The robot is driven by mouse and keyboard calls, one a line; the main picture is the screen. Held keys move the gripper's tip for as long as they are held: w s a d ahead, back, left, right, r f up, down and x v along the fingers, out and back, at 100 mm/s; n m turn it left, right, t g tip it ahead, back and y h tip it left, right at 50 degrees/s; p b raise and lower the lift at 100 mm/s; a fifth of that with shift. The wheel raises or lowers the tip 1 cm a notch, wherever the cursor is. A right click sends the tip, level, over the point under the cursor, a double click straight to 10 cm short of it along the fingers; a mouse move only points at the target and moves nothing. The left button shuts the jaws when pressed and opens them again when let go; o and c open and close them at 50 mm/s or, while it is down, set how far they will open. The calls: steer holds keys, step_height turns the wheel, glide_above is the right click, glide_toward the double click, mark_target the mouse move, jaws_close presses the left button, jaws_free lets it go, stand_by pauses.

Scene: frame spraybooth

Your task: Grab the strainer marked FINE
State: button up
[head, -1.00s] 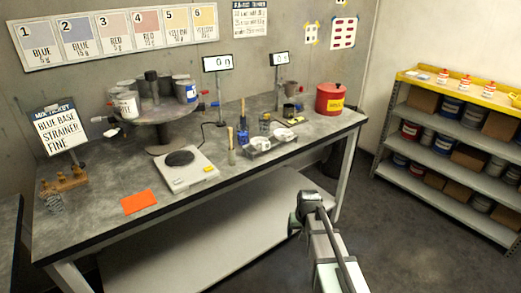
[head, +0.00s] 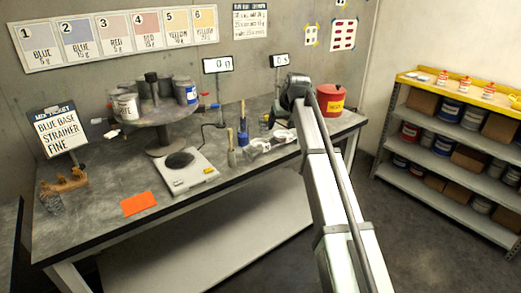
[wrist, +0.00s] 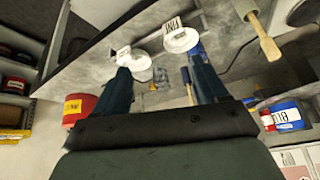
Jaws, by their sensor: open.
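In the wrist view one strainer (wrist: 181,41) with a dark-lettered white tag lies beyond my right finger. The other strainer (wrist: 123,56) lies beyond my left finger. My gripper (wrist: 162,78) is open and empty, apart from both strainers. In the head view its fingers are hidden behind my wrist.
A sign (head: 58,132) reads BLUE BASE STRAINER FINE. A shelf (head: 450,130) stands at right.

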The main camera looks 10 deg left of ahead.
steer(key=w+a+r+n, duration=0.2)
steer(key=w, duration=0.1)
steer(key=n+g, duration=0.2)
glide_toward(267, 145)
steer(key=x, duration=0.8)
steer(key=shift+a+f, duration=0.1)
steer(key=shift+c, duration=0.3)
jaws_close()
stand_by(0.5)
